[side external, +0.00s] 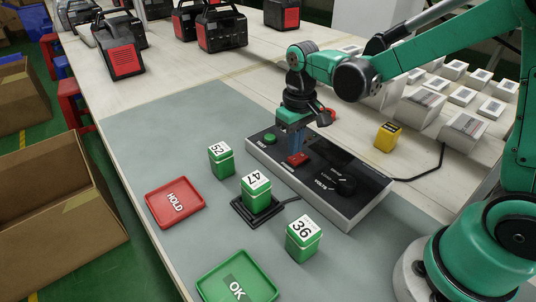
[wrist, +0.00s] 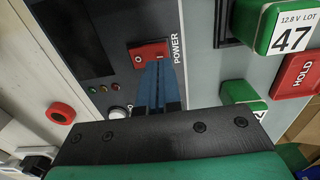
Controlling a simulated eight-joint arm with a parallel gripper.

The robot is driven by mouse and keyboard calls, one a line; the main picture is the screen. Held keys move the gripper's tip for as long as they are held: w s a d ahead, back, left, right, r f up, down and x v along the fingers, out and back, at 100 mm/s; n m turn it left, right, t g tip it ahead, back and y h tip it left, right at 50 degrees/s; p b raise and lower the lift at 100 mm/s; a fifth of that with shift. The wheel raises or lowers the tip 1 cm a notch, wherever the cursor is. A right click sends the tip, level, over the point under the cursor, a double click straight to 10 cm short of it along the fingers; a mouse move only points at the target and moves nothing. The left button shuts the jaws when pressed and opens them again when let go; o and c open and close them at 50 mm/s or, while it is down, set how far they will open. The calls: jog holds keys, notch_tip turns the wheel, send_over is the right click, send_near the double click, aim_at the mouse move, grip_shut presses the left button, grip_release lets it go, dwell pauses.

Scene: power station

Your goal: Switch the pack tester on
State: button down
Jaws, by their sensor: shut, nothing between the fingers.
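Contact and the rocker's tilt cannot be told. The tester's screen (wrist: 75,35) looks dark.
Green pack 47 (side external: 257,203) stands on a black cabled pad (side external: 241,213). Packs 52 (side external: 221,167) and 36 (side external: 303,246) stand nearby. A red HOLD tray (side external: 158,206) and green OK tray (side external: 212,288) lie in front. A yellow block (side external: 387,138) stands behind the tester.

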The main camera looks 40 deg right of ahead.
aim_at(297, 160)
jog(key=shift+f, duration=1)
dwell(0.3)
jog(key=shift+r, duration=3.5)
jog(key=shift+s+r, duration=0.1)
jog(key=shift+s+r+t, duration=0.25)
jog(key=shift+t, duration=0.05)
jog(key=s+r+t, duration=0.1)
jog(key=s+t, duration=0.5)
jog(key=shift+r+t, duration=0.25)
jog(key=shift+t, duration=0.05)
